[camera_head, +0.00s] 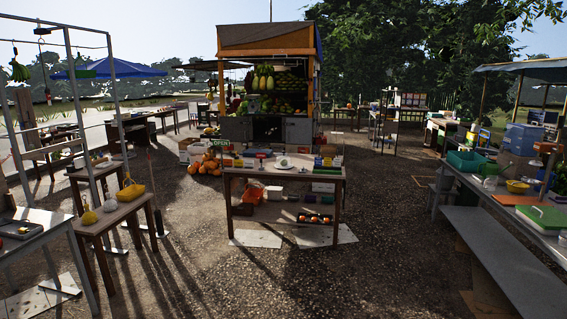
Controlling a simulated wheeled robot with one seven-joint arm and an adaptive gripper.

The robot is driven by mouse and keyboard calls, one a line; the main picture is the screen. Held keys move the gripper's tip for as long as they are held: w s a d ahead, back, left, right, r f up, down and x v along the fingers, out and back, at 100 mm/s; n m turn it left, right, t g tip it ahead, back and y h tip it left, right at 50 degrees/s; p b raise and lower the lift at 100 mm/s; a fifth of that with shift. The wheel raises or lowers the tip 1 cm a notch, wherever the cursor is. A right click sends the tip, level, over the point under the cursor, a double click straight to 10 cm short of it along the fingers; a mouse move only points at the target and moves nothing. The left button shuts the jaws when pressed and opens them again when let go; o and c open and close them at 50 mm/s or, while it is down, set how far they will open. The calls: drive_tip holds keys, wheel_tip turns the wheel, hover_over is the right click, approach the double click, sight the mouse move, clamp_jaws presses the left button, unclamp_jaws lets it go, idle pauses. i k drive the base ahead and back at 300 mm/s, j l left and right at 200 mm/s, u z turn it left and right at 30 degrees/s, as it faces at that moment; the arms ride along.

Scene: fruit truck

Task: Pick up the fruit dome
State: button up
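I cannot make out the fruit dome for certain at this distance. A small pale, rounded thing (283,162) on the middle wooden table (284,173) may be it, but it is too small to tell. It stands among small boxes and other items on the tabletop. My gripper does not show in this view.
Behind the table stands the fruit truck (266,40), with orange fruit (205,164) heaped on the ground beside it. A long counter (500,197) runs along the right. A low wooden table (112,217) and metal frame stand left. The gravel in front is clear.

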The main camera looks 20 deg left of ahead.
sight(284, 161)
drive_tip(key=i+j+u, duration=0.25)
drive_tip(key=i, duration=0.25)
drive_tip(key=i+u, duration=0.45)
drive_tip(key=i, duration=2.7)
drive_tip(key=i+u, duration=0.1)
drive_tip(key=i, duration=0.85)
drive_tip(key=i+l, duration=0.15)
drive_tip(key=i, duration=0.85)
drive_tip(key=i+u, duration=0.1)
drive_tip(key=i, duration=0.85)
drive_tip(key=l, duration=0.1)
